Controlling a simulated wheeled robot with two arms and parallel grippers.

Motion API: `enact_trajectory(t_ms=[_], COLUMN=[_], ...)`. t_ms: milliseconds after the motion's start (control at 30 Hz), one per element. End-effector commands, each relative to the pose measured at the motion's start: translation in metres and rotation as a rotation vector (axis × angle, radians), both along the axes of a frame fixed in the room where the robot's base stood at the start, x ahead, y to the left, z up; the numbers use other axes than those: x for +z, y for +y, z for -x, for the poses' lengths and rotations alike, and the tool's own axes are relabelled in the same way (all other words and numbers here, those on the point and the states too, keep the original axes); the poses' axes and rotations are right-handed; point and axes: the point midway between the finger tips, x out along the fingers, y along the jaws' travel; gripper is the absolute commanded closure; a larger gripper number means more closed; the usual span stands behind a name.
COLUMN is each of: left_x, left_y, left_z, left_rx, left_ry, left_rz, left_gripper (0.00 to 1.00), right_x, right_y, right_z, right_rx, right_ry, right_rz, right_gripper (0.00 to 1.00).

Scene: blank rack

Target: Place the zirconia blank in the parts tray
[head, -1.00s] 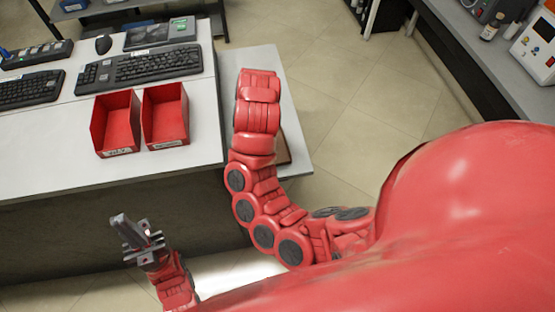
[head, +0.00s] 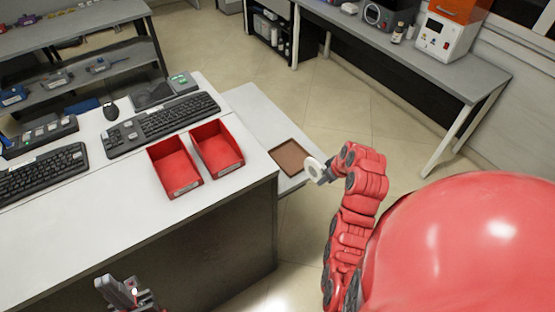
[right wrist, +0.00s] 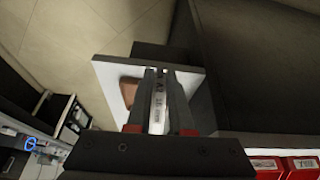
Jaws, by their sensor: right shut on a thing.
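The zirconia blank (head: 312,165) is a white disc, held on edge at the end of my right arm. In the right wrist view the blank (right wrist: 157,108) shows as a narrow white edge with dark lettering. My right gripper (right wrist: 159,76) is shut on it, one finger on each side. The parts tray looks to be the shallow brown tray (head: 290,157) on the low white side table. The blank is just right of this tray in the head view; its height above is unclear. My left gripper (head: 123,293) is at the bottom left, its jaw gap unclear.
Two red bins (head: 176,168) (head: 217,147) stand on the white desk (head: 85,222), near keyboards (head: 160,124). The low side table (head: 252,107) adjoins the desk's right side. Open floor (head: 345,105) lies beyond, then a grey bench (head: 450,70) with devices.

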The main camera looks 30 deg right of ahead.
Motion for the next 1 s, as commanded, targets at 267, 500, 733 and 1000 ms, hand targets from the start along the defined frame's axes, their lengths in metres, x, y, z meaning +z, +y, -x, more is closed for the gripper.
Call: enact_trajectory(t_ms=[267,500,733,1000], left_x=[-0.053,-0.102,-0.083,-0.077], left_y=[0.0,-0.001,0.0,0.0], left_z=[0.0,0.0,0.0,0.0], left_rx=[0.0,0.0,0.0,0.0], left_ry=[0.001,0.0,0.0,0.0], left_rz=[0.0,0.0,0.0,0.0], left_gripper=[1.0,1.0,1.0,1.0], right_x=[-0.014,-0.02,-0.01,-0.012], right_y=[-0.002,-0.002,-0.002,-0.002], right_z=[-0.055,-0.102,-0.135,-0.153], right_rx=[0.008,0.006,0.004,0.004], right_ry=[-0.007,-0.004,0.002,-0.002], right_rz=[0.003,0.002,-0.002,-0.001], right_gripper=[1.0,1.0,1.0,1.0])
